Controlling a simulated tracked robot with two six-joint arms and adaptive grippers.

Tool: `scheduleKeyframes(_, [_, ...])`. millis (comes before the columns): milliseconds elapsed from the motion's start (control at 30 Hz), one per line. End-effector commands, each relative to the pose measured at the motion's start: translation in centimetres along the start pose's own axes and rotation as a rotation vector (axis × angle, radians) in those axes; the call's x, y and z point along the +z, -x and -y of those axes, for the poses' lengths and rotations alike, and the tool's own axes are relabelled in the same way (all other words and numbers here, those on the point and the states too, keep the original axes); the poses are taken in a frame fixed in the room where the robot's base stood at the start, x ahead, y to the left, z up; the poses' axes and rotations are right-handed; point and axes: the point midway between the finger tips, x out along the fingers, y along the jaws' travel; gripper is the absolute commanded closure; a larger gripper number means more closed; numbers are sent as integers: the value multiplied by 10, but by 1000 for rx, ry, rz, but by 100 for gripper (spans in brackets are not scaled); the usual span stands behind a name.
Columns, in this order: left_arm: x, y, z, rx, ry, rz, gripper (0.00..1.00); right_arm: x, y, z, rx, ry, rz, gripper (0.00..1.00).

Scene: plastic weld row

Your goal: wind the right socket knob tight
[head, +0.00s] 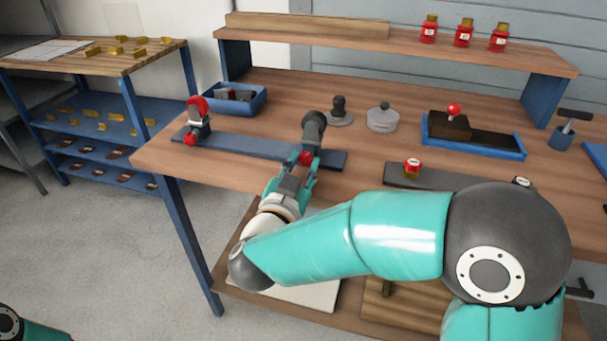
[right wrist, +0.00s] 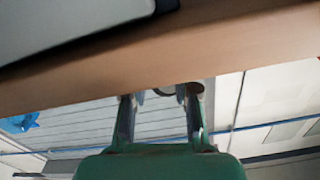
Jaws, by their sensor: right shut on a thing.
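A dark blue-grey rail (head: 255,147) lies on the wooden bench with a socket near each end. The right socket (head: 314,123) is a dark grey rounded piece. Its red knob (head: 305,157) sits low on its front, and my right gripper (head: 306,166) is shut on it, fingers on either side. In the right wrist view, the two fingers (right wrist: 160,97) reach up to the bench edge (right wrist: 150,62); the knob is not clear there. The left socket (head: 197,107) carries a red ring, with its own red knob (head: 190,139) below. My left gripper is out of view.
A blue bin (head: 240,100) stands behind the rail. A dark knobbed stand (head: 340,112) and a grey lidded pot (head: 383,118) are behind right. Several red bottles line the shelf.

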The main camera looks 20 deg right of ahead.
Motion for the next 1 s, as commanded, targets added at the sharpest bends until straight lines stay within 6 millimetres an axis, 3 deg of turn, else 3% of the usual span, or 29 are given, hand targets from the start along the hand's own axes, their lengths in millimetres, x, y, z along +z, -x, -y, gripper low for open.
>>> scheduleKeyframes(200, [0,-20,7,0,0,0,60,2,0,-1,0,-185,-3,100])
scheduleKeyframes(500, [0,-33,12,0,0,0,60,1,0,-1,1,-349,-1,100])
scheduleKeyframes(1000, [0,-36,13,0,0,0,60,0,0,-2,4,-403,-1,100])
